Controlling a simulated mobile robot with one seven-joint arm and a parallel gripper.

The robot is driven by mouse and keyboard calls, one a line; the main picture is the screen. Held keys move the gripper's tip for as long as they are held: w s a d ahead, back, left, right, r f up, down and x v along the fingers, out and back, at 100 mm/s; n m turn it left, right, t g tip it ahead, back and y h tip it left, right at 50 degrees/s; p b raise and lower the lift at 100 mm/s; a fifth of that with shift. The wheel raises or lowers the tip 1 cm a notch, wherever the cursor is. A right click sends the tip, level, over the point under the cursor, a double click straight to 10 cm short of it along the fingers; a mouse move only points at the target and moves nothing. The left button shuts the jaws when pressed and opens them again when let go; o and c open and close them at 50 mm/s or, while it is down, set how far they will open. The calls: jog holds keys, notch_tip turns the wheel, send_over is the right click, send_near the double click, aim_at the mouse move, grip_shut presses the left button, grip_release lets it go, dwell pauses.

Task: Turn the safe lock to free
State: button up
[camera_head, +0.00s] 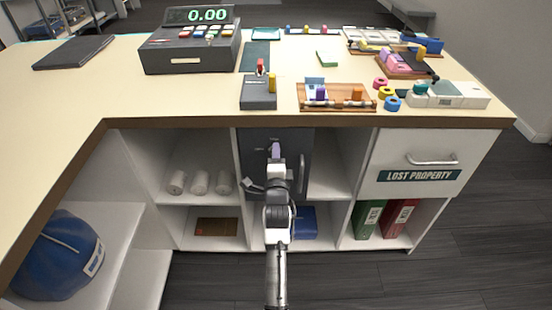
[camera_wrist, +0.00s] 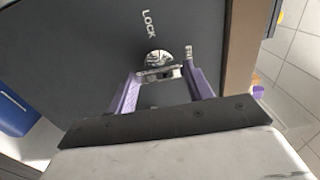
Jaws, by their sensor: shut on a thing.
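The safe (camera_head: 298,150) is a dark grey box with a door in the middle compartment under the counter. In the wrist view its grey door (camera_wrist: 90,50) fills much of the picture. The lock (camera_wrist: 158,60) is a round silver piece with a bar across it, below the white word LOCK. My gripper (camera_wrist: 160,76) has purple fingers, one on each side of the lock's bar, and is shut on it. In the head view my gripper (camera_head: 276,150) is at the upper part of the safe door and hides the lock.
A vertical handle (camera_head: 302,172) stands at the door's right side. White rolls (camera_head: 198,182) lie in the left compartment. The LOST PROPERTY drawer (camera_head: 418,160) is at the right. The counter edge (camera_head: 340,122) overhangs just above my gripper.

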jog(key=shift+r, duration=0.15)
jog(key=o, duration=1)
